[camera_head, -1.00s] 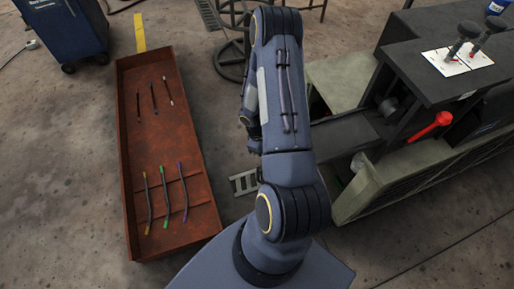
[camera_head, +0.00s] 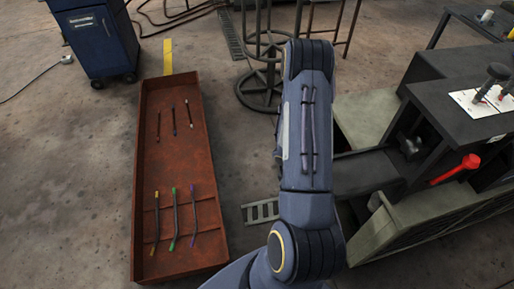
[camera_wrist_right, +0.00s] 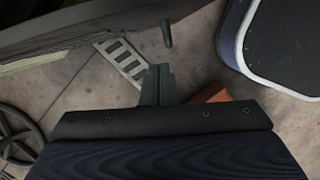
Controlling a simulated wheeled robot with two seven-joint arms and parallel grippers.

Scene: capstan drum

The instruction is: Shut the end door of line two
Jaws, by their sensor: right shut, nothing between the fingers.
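The machine (camera_head: 440,125) stands at the right in the head view, with a dark top, grey-green side parts and a red handle (camera_head: 455,169). A grey-green slatted panel (camera_head: 428,226) is at its near lower side. I cannot tell which part is the end door of line two. My right arm stands in front of the machine's left side and hides most of its own gripper there. In the right wrist view my right gripper (camera_wrist_right: 157,86) is shut and empty above the floor. A short dark peg (camera_wrist_right: 167,34) shows beyond its fingertips, apart from them. My left gripper is not in view.
A rusty red tray (camera_head: 181,142) with several thin coloured-end rods lies left of my arm. A blue cabinet (camera_head: 100,40) and a round-based stand (camera_head: 262,88) are behind. A slotted metal strip (camera_head: 261,211) lies on the floor. Floor at far left is mostly clear.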

